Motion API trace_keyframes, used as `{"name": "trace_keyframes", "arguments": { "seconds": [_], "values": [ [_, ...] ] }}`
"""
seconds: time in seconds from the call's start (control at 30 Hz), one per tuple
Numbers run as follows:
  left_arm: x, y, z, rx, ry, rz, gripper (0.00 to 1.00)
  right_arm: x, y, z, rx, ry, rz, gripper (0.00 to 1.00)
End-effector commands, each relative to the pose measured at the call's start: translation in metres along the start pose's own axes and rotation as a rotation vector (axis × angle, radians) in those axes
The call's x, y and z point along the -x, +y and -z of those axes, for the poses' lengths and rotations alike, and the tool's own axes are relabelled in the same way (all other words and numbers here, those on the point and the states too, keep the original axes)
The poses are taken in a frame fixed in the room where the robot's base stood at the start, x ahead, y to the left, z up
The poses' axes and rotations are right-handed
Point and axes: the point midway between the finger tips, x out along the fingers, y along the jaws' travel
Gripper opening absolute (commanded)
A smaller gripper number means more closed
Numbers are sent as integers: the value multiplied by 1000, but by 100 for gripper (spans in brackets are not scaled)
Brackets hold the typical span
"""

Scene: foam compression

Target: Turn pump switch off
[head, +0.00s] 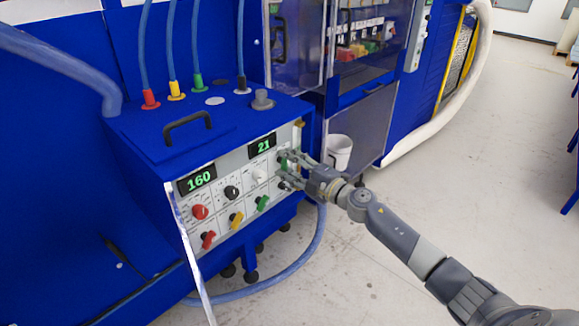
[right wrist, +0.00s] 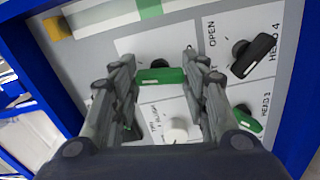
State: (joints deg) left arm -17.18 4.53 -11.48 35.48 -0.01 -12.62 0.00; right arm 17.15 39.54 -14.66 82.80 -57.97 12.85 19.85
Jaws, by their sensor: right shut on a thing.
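A green switch (right wrist: 160,76) on the grey control panel (right wrist: 180,30) sits between the fingertips of my right gripper (right wrist: 160,72) in the right wrist view. The gripper is shut on it, one finger at each end. In the head view my right gripper (head: 287,170) reaches the right end of the panel (head: 248,155) and mostly hides this switch. I cannot read a label on the switch. My left gripper is in neither view.
Beside the held switch are a black HEAD 4 switch (right wrist: 255,55), a green switch (right wrist: 247,118) and a white knob (right wrist: 176,130). Displays read 160 (head: 199,180) and 21 (head: 263,145). A white bucket (head: 339,152) stands behind my gripper.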

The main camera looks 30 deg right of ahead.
Motion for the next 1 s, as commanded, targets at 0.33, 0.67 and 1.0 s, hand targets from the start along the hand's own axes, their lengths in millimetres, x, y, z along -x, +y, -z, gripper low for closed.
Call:
{"name": "trace_keyframes", "arguments": {
  "seconds": [0.33, 0.67, 1.0],
  "values": [
    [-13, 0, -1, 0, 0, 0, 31, 0, -2, 0, 330, 1, 1, 18],
    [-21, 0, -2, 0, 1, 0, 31, 0, -2, 0, 575, 1, 1, 18],
    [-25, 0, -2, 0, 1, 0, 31, 0, -2, 0, 696, 1, 2, 18]
  ]
}}
